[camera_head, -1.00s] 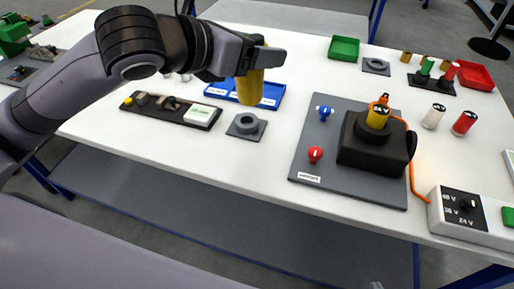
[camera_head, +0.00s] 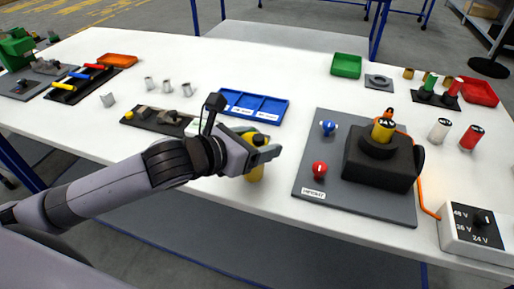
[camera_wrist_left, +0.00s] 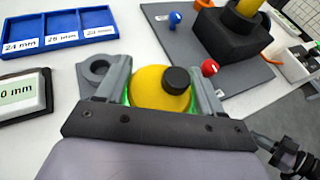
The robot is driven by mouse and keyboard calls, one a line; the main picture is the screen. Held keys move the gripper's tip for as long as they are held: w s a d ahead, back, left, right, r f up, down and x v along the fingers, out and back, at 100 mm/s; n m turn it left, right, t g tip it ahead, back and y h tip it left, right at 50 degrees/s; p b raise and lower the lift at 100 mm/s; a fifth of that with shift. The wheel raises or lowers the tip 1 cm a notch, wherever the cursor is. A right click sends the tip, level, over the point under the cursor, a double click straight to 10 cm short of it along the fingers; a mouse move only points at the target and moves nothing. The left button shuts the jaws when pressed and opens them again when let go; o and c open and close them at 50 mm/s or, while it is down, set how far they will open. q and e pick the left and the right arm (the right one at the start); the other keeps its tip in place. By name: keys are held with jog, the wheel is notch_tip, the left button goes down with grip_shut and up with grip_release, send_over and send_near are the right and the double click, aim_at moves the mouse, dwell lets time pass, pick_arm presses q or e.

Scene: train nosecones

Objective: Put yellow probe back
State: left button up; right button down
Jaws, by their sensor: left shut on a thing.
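My left gripper (camera_head: 264,156) is shut on the yellow probe (camera_head: 256,174), low over the front part of the white table. In the left wrist view, the yellow probe (camera_wrist_left: 150,85) is a rounded yellow body with a black cap, held between the two fingers of my left gripper (camera_wrist_left: 155,92). A grey ring holder (camera_wrist_left: 95,71) lies on the table just left of the fingers in that view. In the head view this ring holder is hidden behind my gripper. Whether the probe's lower end touches the table cannot be told. My right gripper is out of view.
A blue tray (camera_head: 287,108) with labelled compartments stands behind the gripper. A dark gauge board (camera_head: 130,119) is to its left. Right of it lies a grey board (camera_head: 312,165) with red and blue knobs and a black block (camera_head: 362,170) holding a yellow cylinder (camera_head: 384,131).

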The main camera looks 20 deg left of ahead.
pick_arm(q)
jog(key=shift+f, duration=0.7)
jog(key=shift+f, duration=0.15)
jog(key=o, duration=1.2)
